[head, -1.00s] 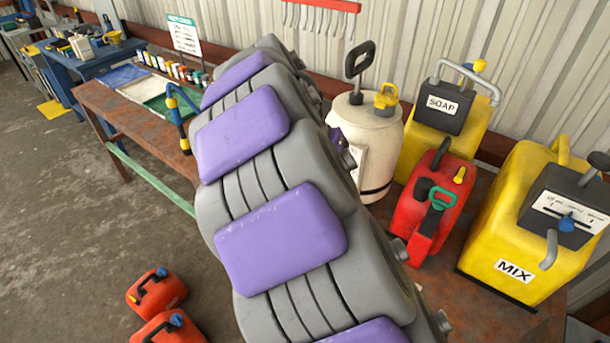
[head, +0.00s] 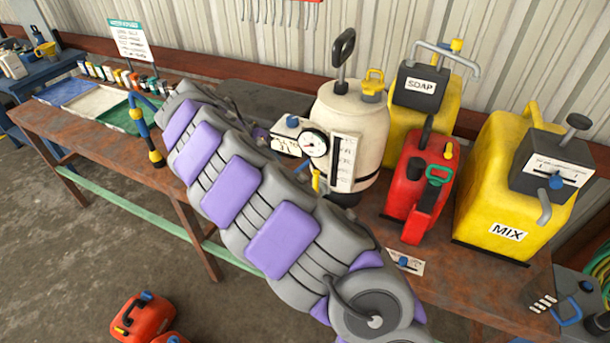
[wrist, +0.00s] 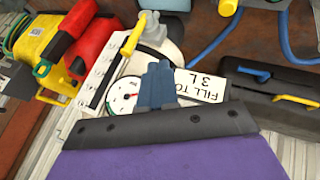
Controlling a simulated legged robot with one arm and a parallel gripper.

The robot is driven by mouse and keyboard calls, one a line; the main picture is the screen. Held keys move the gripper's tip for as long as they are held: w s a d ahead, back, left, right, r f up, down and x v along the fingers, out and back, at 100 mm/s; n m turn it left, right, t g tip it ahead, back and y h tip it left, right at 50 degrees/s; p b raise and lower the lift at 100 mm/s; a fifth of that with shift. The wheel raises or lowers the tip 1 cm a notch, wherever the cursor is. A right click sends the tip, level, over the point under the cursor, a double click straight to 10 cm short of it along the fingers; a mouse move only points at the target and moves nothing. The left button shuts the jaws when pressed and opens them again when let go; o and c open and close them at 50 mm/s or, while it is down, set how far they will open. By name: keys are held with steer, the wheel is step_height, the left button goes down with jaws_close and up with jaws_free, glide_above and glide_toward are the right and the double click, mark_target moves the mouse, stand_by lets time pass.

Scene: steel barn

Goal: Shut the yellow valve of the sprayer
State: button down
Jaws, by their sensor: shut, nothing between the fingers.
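The sprayer is a cream tank (head: 352,120) with a black pump handle and a yellow cap on top. A round gauge (head: 313,144) and a white scale strip are on its front. Its yellow valve lever (head: 317,181) shows small below the gauge, partly hidden by my arm. In the wrist view the yellow valve lever (wrist: 133,33) is upper left of centre, beyond the gauge (wrist: 124,96). My gripper (wrist: 160,68) is shut and empty, in front of the gauge and the "FILL TO 3 L" label, apart from the lever. In the head view I cannot make it out.
A red can (head: 408,187), a yellow SOAP can (head: 440,110) and a yellow MIX can (head: 487,207) stand right of the sprayer. A black case (wrist: 270,95) lies on its other side. A blue hose (wrist: 212,40) runs nearby. Red cans (head: 142,318) sit on the floor.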

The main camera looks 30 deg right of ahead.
mark_target(317, 184)
steer(key=s+d+f+b, duration=0.2)
steer(key=s+d+f, duration=0.1)
steer(key=d+f, duration=0.5)
steer(key=shift+d, duration=0.15)
stand_by(0.6)
steer(key=shift+r, duration=0.15)
steer(key=shift+s, duration=0.1)
